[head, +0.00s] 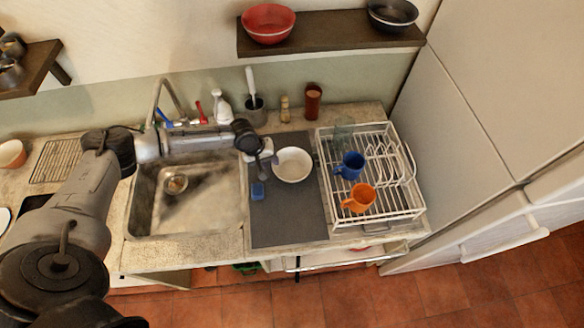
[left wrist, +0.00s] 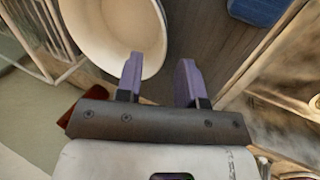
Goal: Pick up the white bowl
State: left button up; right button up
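The white bowl (head: 292,165) stands upright and empty on the grey mat, between the sink and the dish rack. My left gripper (head: 266,156) is at the bowl's left side in the head view. In the left wrist view the bowl (left wrist: 108,28) fills the upper left. There my left gripper (left wrist: 159,76) is open, its two purple fingers apart. One finger overlaps the inside of the bowl near its rim; the other is outside it, with the rim between them. I cannot tell whether either finger touches the bowl. My right gripper is not in view.
The dish rack (head: 408,212) right of the mat holds a blue mug (head: 350,166) and an orange mug (head: 360,198). A blue sponge (head: 258,191) lies near the sink (head: 190,205). A utensil pot (head: 254,110) stands behind. The front of the grey mat (head: 288,220) is clear.

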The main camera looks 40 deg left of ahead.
aim_at(275, 167)
pick_arm(q)
jog(key=shift+x, duration=2.65)
jog(key=shift+c, duration=0.4)
grip_shut()
